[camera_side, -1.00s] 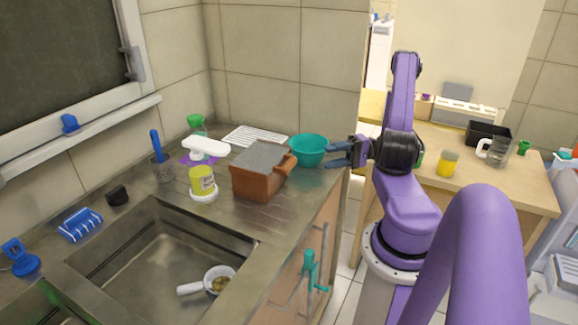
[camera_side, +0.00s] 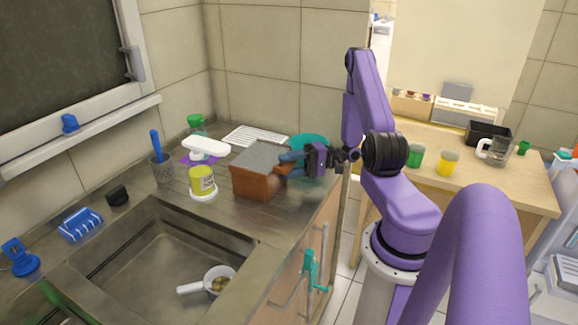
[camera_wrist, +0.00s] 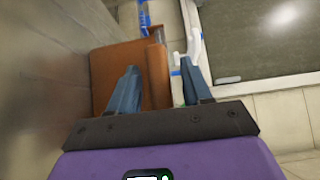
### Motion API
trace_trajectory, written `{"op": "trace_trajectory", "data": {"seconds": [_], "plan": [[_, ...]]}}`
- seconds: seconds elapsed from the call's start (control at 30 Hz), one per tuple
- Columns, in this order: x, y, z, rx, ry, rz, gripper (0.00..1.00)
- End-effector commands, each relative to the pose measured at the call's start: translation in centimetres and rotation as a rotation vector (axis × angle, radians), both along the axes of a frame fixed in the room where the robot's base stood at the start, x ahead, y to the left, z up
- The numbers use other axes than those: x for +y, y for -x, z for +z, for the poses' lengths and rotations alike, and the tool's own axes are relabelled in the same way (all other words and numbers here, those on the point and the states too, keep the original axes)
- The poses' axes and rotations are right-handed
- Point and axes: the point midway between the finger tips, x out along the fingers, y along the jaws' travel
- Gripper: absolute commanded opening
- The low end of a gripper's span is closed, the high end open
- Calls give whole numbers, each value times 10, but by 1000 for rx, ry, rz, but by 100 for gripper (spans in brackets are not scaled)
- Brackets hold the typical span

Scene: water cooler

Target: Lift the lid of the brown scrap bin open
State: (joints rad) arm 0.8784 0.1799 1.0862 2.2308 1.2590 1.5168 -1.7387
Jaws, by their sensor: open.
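The brown scrap bin (camera_side: 255,184) stands on the steel counter behind the sink, with its grey-topped lid (camera_side: 259,157) down. My gripper (camera_side: 283,164) is at the bin's right side, near the brown handle-like lip seen there. In the wrist view the bin's brown side (camera_wrist: 112,68) fills the upper middle. The raised brown lip (camera_wrist: 157,75) shows between my two blue fingers (camera_wrist: 160,66), which are open and apart. The left finger overlaps the bin's side in the picture. Whether either finger touches the lip cannot be told. My fingertips partly hide the lip in the side view.
A teal bowl (camera_side: 308,143) sits close behind my gripper. A yellow-green jar (camera_side: 203,181), a white-topped bottle (camera_side: 206,147) and a cup with a blue brush (camera_side: 161,168) stand left of the bin. The sink (camera_side: 165,250) lies in front.

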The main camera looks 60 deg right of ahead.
Motion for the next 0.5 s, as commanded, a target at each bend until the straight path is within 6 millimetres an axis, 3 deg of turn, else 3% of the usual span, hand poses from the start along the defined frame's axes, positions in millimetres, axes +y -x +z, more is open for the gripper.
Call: {"op": "trace_trajectory", "data": {"seconds": [0.2,0.33,0.37,0.5], "plan": [[0,0,0,1,-1,0,49],[0,0,0,1,-1,0,7],[0,0,0,1,-1,0,0],[0,0,0,1,-1,0,0]]}}
